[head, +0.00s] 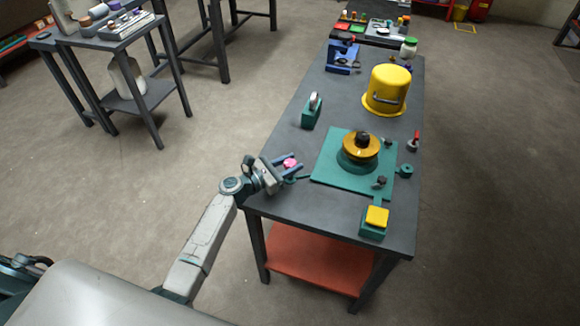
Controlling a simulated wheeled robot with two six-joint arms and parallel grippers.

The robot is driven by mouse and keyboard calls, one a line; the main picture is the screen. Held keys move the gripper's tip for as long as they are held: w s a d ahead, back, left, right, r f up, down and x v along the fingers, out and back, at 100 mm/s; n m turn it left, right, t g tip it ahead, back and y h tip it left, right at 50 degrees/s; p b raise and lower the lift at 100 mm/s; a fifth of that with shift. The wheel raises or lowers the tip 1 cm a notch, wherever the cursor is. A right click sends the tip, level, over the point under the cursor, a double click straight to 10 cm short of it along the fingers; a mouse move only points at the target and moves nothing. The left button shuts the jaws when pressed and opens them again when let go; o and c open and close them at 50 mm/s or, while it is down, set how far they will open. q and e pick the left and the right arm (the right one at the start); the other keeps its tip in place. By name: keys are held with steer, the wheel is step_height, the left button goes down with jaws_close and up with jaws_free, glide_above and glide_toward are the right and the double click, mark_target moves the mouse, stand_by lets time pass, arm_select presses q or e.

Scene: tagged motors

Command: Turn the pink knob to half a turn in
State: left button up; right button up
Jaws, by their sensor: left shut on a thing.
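The small pink knob (290,163) is at the near left edge of the dark workbench, left of a green base plate (326,168). My left gripper (289,166) reaches in from the left, with its fingers on both sides of the knob. It is shut on the pink knob. The fingers hide part of the knob, and I cannot make out any turn mark on it. On the green plate stands a round orange-brown wheel (361,146) with a black top. My right gripper is not in view.
The workbench (282,208) also bears a yellow button box (376,217), a yellow dome (388,88), a green stand (312,112) and a blue vise-like fixture (342,57). Its front left corner is clear. A side table (112,47) stands at the upper left. The floor between is free.

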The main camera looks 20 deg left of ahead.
arm_select(q)
steer(key=m+g+h+b, duration=0.4)
steer(key=g, duration=0.1)
steer(key=shift+f+m+g+b, duration=0.15)
steer(key=shift+m+g+b, duration=0.15)
steer(key=shift+m+g+h+b, duration=0.45)
steer(key=shift+m+g+h, duration=0.05)
steer(key=shift+g, duration=0.2)
steer(key=shift+r, duration=0.2)
steer(key=o, duration=1)
